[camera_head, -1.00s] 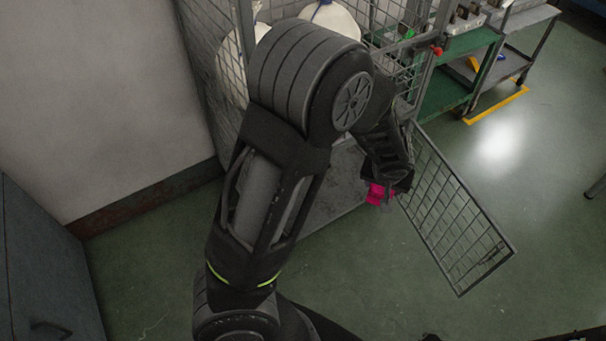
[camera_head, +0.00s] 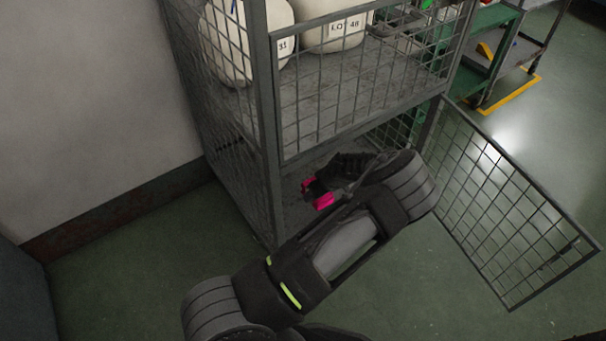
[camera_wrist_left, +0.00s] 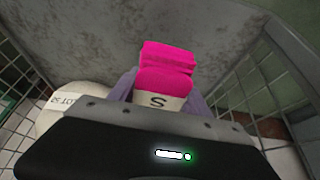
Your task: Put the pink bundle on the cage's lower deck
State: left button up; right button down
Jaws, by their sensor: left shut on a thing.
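The pink bundle (camera_head: 324,201) is held in my left gripper (camera_head: 315,192), at the lower opening of the cage (camera_head: 272,150). In the left wrist view the bundle (camera_wrist_left: 165,72) is folded, with a pale band marked "S", between the two fingers (camera_wrist_left: 160,100). In the head view the bundle overlaps the lower deck (camera_head: 294,214); its height above the deck cannot be told. My arm hides much of the lower deck. My right gripper is in neither view.
The mesh door (camera_head: 510,215) stands open to the right. White containers (camera_head: 333,32) stand on the upper deck (camera_head: 345,90). A white labelled container (camera_wrist_left: 72,105) is left of the gripper in the wrist view. Mesh walls flank the gripper there. A green cart (camera_head: 490,60) stands behind.

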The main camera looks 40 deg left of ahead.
aim_at(312, 209)
pick_arm(q)
jog(key=shift+w+a+f, duration=0.35)
jog(key=shift+w+a, duration=0.1)
jog(key=shift+a, duration=0.1)
jog(key=shift+w+a+r, duration=0.1)
jog(key=shift+a+r, duration=0.05)
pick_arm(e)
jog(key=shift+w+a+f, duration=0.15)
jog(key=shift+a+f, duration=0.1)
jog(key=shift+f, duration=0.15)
